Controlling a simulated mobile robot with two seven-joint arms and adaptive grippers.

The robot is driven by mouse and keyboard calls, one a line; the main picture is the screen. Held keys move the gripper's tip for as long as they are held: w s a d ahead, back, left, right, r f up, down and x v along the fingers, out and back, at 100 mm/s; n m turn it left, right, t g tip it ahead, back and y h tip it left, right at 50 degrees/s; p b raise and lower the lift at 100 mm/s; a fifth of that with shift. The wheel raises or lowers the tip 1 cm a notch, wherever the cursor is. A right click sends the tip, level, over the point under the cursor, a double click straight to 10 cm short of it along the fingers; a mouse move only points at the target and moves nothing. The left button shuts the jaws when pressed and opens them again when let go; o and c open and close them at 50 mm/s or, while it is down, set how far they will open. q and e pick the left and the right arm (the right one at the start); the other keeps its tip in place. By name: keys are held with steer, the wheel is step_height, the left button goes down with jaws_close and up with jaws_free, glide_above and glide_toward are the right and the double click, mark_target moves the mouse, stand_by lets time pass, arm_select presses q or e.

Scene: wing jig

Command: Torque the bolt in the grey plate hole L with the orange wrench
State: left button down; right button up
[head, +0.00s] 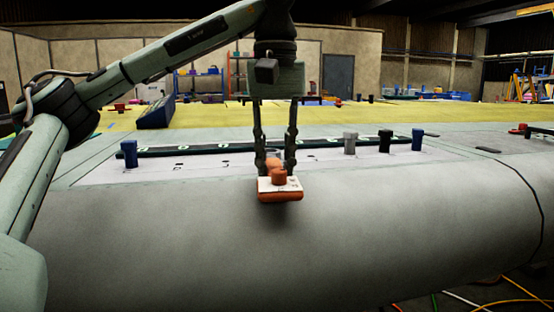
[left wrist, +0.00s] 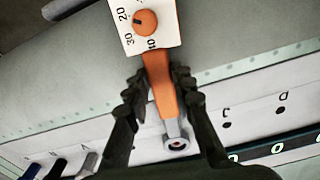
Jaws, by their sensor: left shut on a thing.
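My left gripper (head: 275,170) is shut on the orange wrench (head: 280,196) in the head view, above the front edge of the pale grey plate (head: 105,176). In the left wrist view, the gripper's fingers (left wrist: 158,80) flank the orange handle (left wrist: 161,88). The wrench's white dial face with an orange knob shows beyond the fingers, and its metal socket end (left wrist: 177,143) points back over the plate. Small labelled holes (left wrist: 226,125) show in the plate beside the socket. I cannot tell which hole is L, or whether the socket touches anything. My right gripper is not in view.
A blue peg-like bolt (head: 130,154) stands at the plate's left. Grey (head: 350,143), black (head: 384,140) and blue (head: 417,139) ones stand at its right. A dark strip (head: 215,149) runs behind. The curved grey wing front (head: 150,240) is clear.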

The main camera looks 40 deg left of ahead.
mark_target(255, 182)
arm_select(q)
steer(key=shift+s+a+m, duration=0.85)
steer(key=shift+a+m, duration=0.3)
steer(key=shift+m, duration=0.05)
steer(key=shift+a, duration=0.1)
steer(key=shift+s+a+m, duration=0.15)
steer(key=shift+a+m, duration=0.05)
steer(key=shift+m, duration=0.1)
